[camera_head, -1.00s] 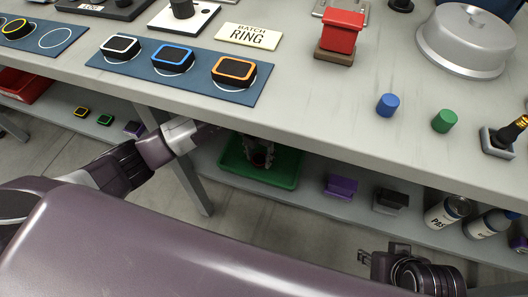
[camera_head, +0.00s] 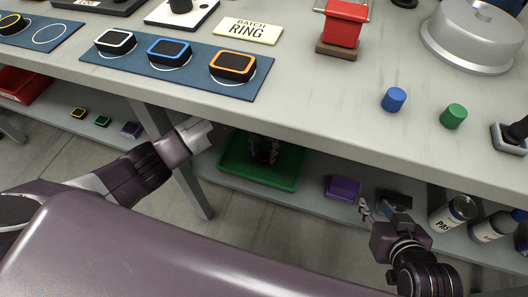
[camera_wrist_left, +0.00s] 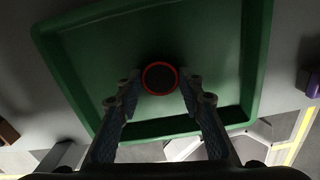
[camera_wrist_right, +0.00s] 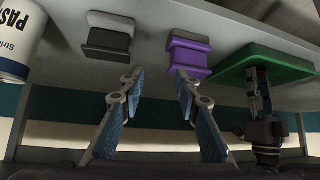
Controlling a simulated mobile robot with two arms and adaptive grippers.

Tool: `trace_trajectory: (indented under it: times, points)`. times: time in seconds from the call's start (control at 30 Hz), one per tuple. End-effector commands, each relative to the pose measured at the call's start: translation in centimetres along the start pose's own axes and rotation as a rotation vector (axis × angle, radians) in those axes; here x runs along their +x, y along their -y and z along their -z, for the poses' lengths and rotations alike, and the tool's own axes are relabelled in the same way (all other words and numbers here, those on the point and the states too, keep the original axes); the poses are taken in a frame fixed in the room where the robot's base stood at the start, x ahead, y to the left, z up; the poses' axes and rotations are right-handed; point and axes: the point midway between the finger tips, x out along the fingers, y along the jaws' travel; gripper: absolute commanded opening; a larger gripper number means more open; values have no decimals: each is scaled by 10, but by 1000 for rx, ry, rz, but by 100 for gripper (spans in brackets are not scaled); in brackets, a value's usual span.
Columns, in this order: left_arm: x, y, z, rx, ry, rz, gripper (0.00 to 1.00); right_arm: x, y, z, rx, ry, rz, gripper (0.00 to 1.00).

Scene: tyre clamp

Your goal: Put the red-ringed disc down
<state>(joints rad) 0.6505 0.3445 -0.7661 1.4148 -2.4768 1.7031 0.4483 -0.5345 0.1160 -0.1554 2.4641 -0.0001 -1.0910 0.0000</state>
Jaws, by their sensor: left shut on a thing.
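The red-ringed disc (camera_wrist_left: 160,78) is dark with a thin red ring and sits between the fingertips of my left gripper (camera_wrist_left: 159,82), which is shut on it. In the left wrist view the disc is over the floor of the green tray (camera_wrist_left: 85,60); I cannot tell how high above it. The head view shows my left gripper (camera_head: 264,148) under the table top, over the green tray (camera_head: 240,172), with the disc not clearly visible. My right gripper (camera_wrist_right: 160,78) is open and empty, and in the head view (camera_head: 364,206) it is beside the lower shelf's front edge.
A purple block (camera_head: 343,188) and a dark grey block (camera_head: 396,199) stand on the lower shelf right of the tray, close to my right gripper. Bottles (camera_head: 455,212) stand further right. The table top overhangs the shelf. Blue mats with ringed black pieces (camera_head: 170,53) lie above.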

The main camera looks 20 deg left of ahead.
Motion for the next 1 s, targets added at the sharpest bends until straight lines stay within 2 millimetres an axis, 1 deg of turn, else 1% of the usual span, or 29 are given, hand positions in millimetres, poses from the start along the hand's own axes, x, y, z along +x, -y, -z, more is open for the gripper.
trace_trajectory:
  times: [0.13,0.37,0.4,0.53,0.87,0.93,1.0]
  points:
    - [0,0,0,0,0,0,16,0,0,0,0,-1,0,30]
    - [2,0,0,0,0,0,16,1,0,6,0,-27,1,30]
    - [2,0,0,0,0,0,38,1,0,8,0,-32,1,30]
    - [2,0,0,0,0,0,52,1,0,8,-1,-33,1,30]
    - [1,0,0,0,0,0,52,1,1,7,-1,-26,1,30]
    - [-1,0,0,0,0,0,52,0,0,4,0,-10,1,30]
    - [-7,0,0,0,1,0,52,-3,0,-10,1,41,0,30]
